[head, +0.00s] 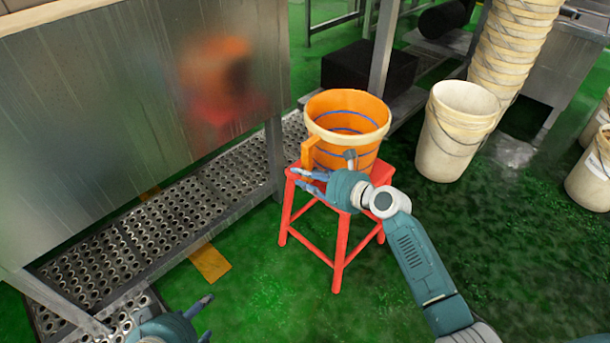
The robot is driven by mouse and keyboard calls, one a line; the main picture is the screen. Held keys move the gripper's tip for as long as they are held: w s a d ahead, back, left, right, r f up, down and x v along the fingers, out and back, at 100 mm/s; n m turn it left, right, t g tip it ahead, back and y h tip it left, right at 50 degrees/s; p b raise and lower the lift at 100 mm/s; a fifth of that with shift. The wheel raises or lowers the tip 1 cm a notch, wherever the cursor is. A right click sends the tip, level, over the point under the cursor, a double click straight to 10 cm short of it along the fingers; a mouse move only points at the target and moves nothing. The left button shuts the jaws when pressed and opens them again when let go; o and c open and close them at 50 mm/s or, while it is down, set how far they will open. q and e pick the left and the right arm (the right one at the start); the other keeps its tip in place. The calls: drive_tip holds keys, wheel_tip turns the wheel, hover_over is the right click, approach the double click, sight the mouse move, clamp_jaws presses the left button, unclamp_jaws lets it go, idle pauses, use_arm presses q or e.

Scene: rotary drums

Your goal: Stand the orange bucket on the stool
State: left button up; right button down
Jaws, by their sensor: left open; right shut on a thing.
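The orange bucket (340,122) is upright at the red stool (341,240), over its seat. It has a pale rim band, blue hoops and an orange handle (308,152) on its left side. My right gripper (308,181) is in front of the bucket, shut on it at the lower end of the handle. My gripper and wrist hide the bucket's lower front, so I cannot tell whether its base fully touches the seat. My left gripper (205,318) is open and empty at the bottom edge, well away from the stool.
A metal machine panel (150,110) and a perforated step (180,215) stand left of the stool. Cream buckets (455,135) stand at the right, some stacked. A black box (368,70) is behind. The green floor in front of the stool is clear.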

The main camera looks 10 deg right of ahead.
use_arm(q)
drive_tip(key=shift+w+d+r, duration=0.15)
drive_tip(key=shift+w+r, duration=0.05)
drive_tip(key=shift+w, duration=0.2)
